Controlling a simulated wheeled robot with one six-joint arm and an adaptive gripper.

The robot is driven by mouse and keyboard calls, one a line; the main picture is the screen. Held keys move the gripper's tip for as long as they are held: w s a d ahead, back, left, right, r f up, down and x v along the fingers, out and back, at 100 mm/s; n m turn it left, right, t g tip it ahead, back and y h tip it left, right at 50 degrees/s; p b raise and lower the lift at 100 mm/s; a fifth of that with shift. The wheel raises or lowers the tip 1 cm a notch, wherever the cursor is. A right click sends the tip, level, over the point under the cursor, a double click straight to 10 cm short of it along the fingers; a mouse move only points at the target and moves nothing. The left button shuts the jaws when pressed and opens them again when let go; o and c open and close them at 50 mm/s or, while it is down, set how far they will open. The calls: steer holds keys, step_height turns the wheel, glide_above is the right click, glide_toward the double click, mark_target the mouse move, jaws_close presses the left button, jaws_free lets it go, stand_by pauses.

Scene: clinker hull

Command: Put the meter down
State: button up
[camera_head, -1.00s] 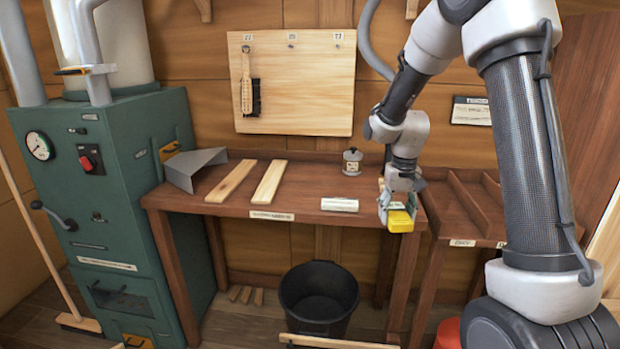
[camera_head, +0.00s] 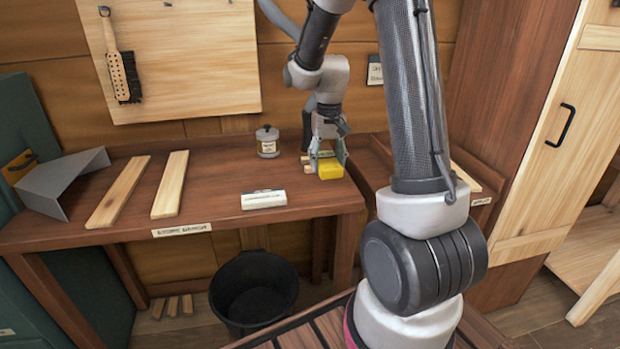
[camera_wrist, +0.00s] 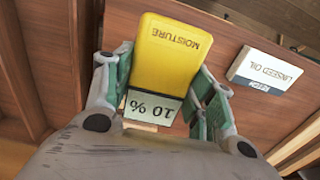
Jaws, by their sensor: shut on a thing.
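The yellow moisture meter (camera_head: 331,169) is in my gripper (camera_head: 328,160), over the right end of the wooden bench (camera_head: 330,202). In the wrist view the meter (camera_wrist: 172,50) shows the word MOISTURE and a display reading 10 %. My gripper (camera_wrist: 160,95) has its green-grey fingers closed on both sides of the meter. I cannot tell whether the meter touches the bench top.
A white box labelled LINSEED OIL (camera_wrist: 263,68) lies left of the meter in the head view (camera_head: 263,199). A lidded jar (camera_head: 267,142) stands behind. Two wooden strips (camera_head: 170,184) and a grey metal piece (camera_head: 62,182) lie further left. A black bucket (camera_head: 253,290) stands below.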

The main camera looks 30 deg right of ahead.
mark_target(327, 160)
step_height(327, 160, down, 7)
steer(key=shift+r, duration=0.2)
steer(key=shift+f, duration=0.1)
steer(key=o, duration=1.2)
step_height(327, 160, up, 12)
steer(key=shift+f, duration=0.15)
steer(key=shift+n+t, duration=0.3)
steer(key=shift+t, duration=0.1)
steer(key=s+r, duration=0.1)
steer(key=s+a+r, duration=0.1)
steer(key=r, duration=0.1)
steer(key=s+r, duration=0.1)
steer(key=r, duration=0.1)
steer(key=shift+s+a, duration=0.15)
steer(key=shift+s, duration=0.1)
steer(key=s+a+r+n+t, duration=0.1)
steer(key=s+r, duration=0.1)
steer(key=s, duration=0.4)
steer(key=s+a+r+t, duration=0.1)
steer(key=s+r, duration=0.1)
steer(key=s, duration=0.5)
steer(key=s+a+r+n+t, duration=0.1)
steer(key=s+r, duration=0.1)
steer(key=s, duration=0.5)
steer(key=shift+a+r+n, duration=0.15)
steer(key=shift+a+n, duration=0.15)
steer(key=shift+a, duration=0.1)
